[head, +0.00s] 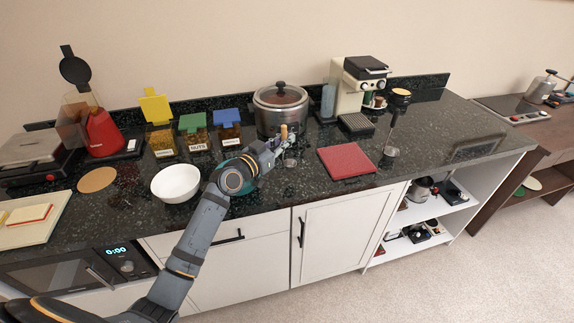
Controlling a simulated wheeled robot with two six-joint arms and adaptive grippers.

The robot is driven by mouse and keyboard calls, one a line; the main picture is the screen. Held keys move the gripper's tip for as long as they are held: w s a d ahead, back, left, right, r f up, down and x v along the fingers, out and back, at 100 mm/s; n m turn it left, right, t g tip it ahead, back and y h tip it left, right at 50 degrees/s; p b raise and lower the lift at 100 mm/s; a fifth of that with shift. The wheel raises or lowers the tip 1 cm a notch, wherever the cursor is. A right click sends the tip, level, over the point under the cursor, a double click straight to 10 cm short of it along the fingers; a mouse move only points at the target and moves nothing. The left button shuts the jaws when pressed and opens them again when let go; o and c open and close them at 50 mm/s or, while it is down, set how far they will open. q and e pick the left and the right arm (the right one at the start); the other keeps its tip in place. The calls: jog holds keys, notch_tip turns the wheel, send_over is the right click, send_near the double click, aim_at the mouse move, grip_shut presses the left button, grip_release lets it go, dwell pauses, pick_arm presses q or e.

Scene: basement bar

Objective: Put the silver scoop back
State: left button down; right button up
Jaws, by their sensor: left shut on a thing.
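My left gripper (276,146) is over the counter, in front of the steel pot. It is shut on what looks like the silver scoop (290,160). A short tan, upright handle-like piece (283,131) sticks up at the fingertips. A small silvery part shows just below them. The fingers hide much of the held thing, and I cannot tell whether it touches the counter. Three labelled bins stand to the left: one with a yellow lid (156,108), one with a green lid (192,122) and one with a blue lid (226,117). My right gripper is not in view.
A white bowl (175,183) stands left of my forearm. The steel pot (281,108) is right behind the gripper. A red board (346,161) lies to the right, near a dark upright tool (394,122) and a coffee machine (356,85). The counter's right end is mostly clear.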

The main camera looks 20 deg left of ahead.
aim_at(286, 161)
pick_arm(q)
jog(key=shift+w+f, duration=0.35)
jog(key=shift+f, duration=0.05)
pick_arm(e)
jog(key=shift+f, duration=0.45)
pick_arm(q)
jog(key=f+b, duration=0.1)
jog(key=f, duration=0.1)
jog(key=f+b, duration=0.2)
jog(key=shift+w+d, duration=0.15)
jog(key=shift+w, duration=0.25)
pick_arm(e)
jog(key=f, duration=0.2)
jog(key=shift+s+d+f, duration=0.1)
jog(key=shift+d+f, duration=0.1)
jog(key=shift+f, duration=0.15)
pick_arm(q)
jog(key=shift+r, duration=0.1)
jog(key=shift+s, duration=0.1)
jog(key=c, duration=1.8)
grip_release()
jog(key=shift+f, duration=0.2)
jog(key=o, duration=0.4)
jog(key=shift+o, duration=0.2)
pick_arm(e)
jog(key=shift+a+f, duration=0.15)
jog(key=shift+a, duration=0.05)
pick_arm(q)
jog(key=shift+r, duration=0.1)
